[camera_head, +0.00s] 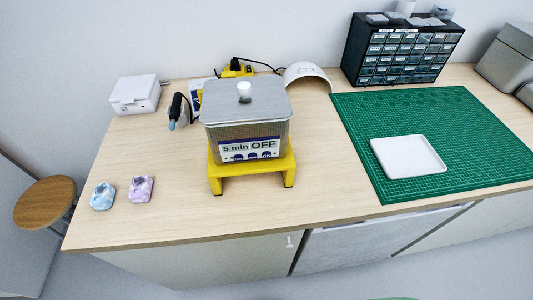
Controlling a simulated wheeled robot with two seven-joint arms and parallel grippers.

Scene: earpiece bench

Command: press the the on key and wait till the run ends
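A metal box-shaped machine (225,137) stands on a yellow stand (217,171) near the middle of the bench. Its grey lid (265,97) is on, with a white knob (244,90) on top. The front panel (231,147) reads "5 min OFF". Several dark blue keys (252,156) sit in a row along the panel's lower edge; their markings are too small to read, so I cannot tell which is the on key. Neither of my grippers is in view.
A white tray (408,157) lies on a green mat (455,120) at right. A drawer cabinet (402,52) stands behind. The bench front before the stand is clear.

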